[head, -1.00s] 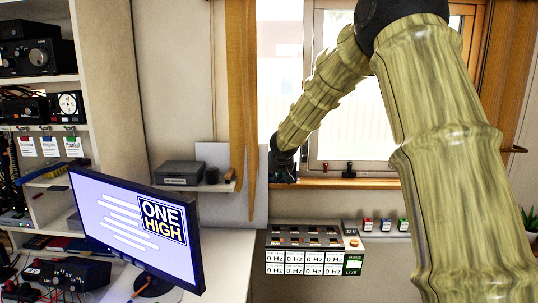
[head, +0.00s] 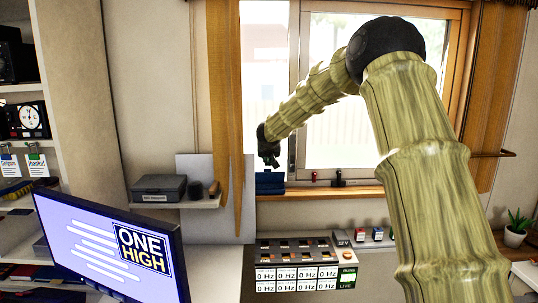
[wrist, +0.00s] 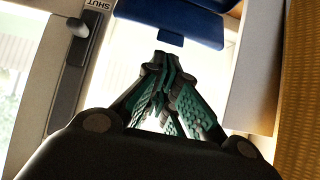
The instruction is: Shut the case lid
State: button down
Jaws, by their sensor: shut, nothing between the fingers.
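A small dark blue case (head: 270,188) sits on the window sill at the left end, in the head view. It shows as two stacked blue layers, and I cannot tell whether its lid is fully down. My gripper (head: 270,162) hangs just above it, pointing down; whether it touches is unclear. In the wrist view, a blue panel (wrist: 190,18) and a smaller blue tab (wrist: 157,37) lie just beyond the fingertips. My gripper (wrist: 164,62) is shut with its green-padded fingers together and empty.
A grey box (head: 159,188) with a label stands on a small shelf left of the curtain. Small red and dark items (head: 337,178) stand along the sill. Below are a panel of displays (head: 297,278) and a monitor (head: 105,245). A window handle (wrist: 80,27) is near the gripper.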

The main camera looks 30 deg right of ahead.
aim_at(268, 176)
jog(key=shift+x, duration=1)
jog(key=shift+w+d+f, duration=0.1)
jog(key=shift+w+f, duration=0.1)
jog(key=shift+f+b, duration=0.25)
jog(key=shift+b, duration=0.5)
jog(key=shift+b, duration=0.4)
jog(key=shift+s+r, duration=0.15)
jog(key=shift+b, duration=0.4)
